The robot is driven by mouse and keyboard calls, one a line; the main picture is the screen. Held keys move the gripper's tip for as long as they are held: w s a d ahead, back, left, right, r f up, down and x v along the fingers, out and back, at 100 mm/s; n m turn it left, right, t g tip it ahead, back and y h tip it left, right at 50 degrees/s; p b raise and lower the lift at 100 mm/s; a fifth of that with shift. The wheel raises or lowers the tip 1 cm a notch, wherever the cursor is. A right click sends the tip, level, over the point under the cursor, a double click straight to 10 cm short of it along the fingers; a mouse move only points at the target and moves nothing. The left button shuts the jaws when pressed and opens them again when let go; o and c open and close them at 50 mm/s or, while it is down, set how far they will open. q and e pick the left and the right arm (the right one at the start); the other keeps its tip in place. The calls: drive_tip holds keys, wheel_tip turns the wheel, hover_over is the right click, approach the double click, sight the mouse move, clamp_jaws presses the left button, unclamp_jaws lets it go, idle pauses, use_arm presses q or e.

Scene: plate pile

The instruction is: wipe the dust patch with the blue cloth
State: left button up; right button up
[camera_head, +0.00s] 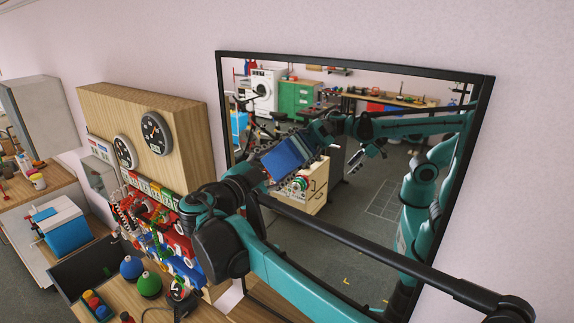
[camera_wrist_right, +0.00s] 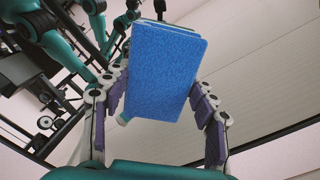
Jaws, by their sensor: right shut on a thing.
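The blue cloth (camera_head: 287,157) is a thick, flat pad in front of the mirror (camera_head: 488,100) in the head view. My right gripper (camera_head: 272,172) is shut on it. In the right wrist view the cloth (camera_wrist_right: 160,75) sits between the two jointed fingers of the right gripper (camera_wrist_right: 157,88), and its broad face shows. I cannot tell whether the cloth touches the glass. I cannot make out a dust patch; my arm and the cloth hide part of the mirror. My left gripper does not show directly.
The mirror reflects my arms and the room behind. To the left stand a wooden gauge cabinet (camera_head: 185,115), a colourful pipe-and-valve panel (camera_head: 150,200), and a blue-and-white cooler box (camera_head: 65,228). Blue (camera_head: 132,267) and green (camera_head: 149,284) round objects stand below.

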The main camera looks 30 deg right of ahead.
drive_tip(key=shift+w+a, duration=0.3)
drive_tip(key=shift+w, duration=0.45)
drive_tip(key=shift+s, duration=0.1)
drive_tip(key=shift+s+a, duration=0.1)
drive_tip(key=shift+v, duration=2.85)
drive_tip(key=shift+a, duration=0.1)
drive_tip(key=v, duration=0.3)
